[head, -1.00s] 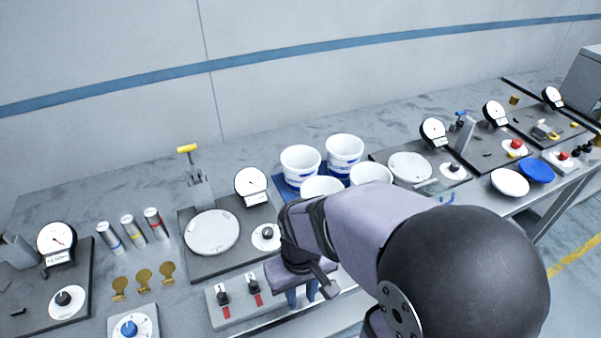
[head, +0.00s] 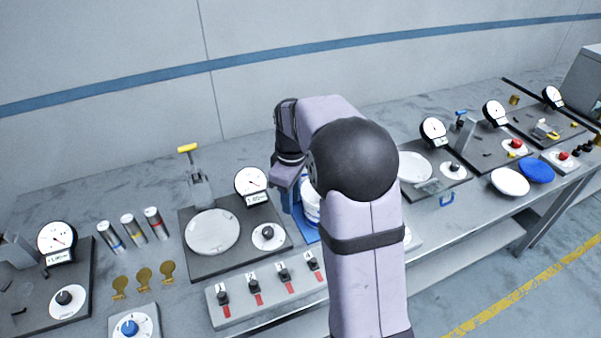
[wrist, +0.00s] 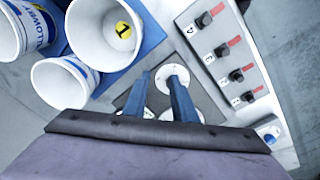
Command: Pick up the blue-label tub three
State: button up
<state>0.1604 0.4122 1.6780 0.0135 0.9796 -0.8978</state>
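White tubs with blue labels stand on a blue tray. In the head view my arm hides most of them, and part of one tub (head: 311,208) shows just right of my gripper (head: 289,203). In the wrist view, one tub (wrist: 86,43) has a yellow disc marked 1 inside. A second tub (wrist: 8,38) with blue lettering is cut off at the left edge, and a third (wrist: 58,84) is below it. I cannot tell which is tub three. My gripper (wrist: 160,82) is open and empty, its blue fingers apart, to the right of the tubs.
A panel of numbered switches (head: 262,286) lies at the front edge. A scale with a round pan (head: 212,232) and dial (head: 250,184) stands left of the tray (wrist: 150,37). Further right are another pan (head: 413,166), a white disc (head: 509,182) and a blue disc (head: 537,171).

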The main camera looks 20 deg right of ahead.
jog(key=w+d+f+n, duration=0.3)
jog(key=w+d+n, duration=0.7)
jog(key=w, duration=0.3)
jog(key=shift+w+d, duration=0.15)
jog(key=shift+d, duration=0.2)
jog(key=shift+w+f+p, duration=0.2)
jog(key=shift+f+p, duration=0.55)
jog(key=shift+f, duration=1.1)
jog(key=shift+w+f+p, duration=0.15)
jog(key=shift+f+p, duration=0.6)
jog(key=shift+f, duration=1.1)
grip_shut()
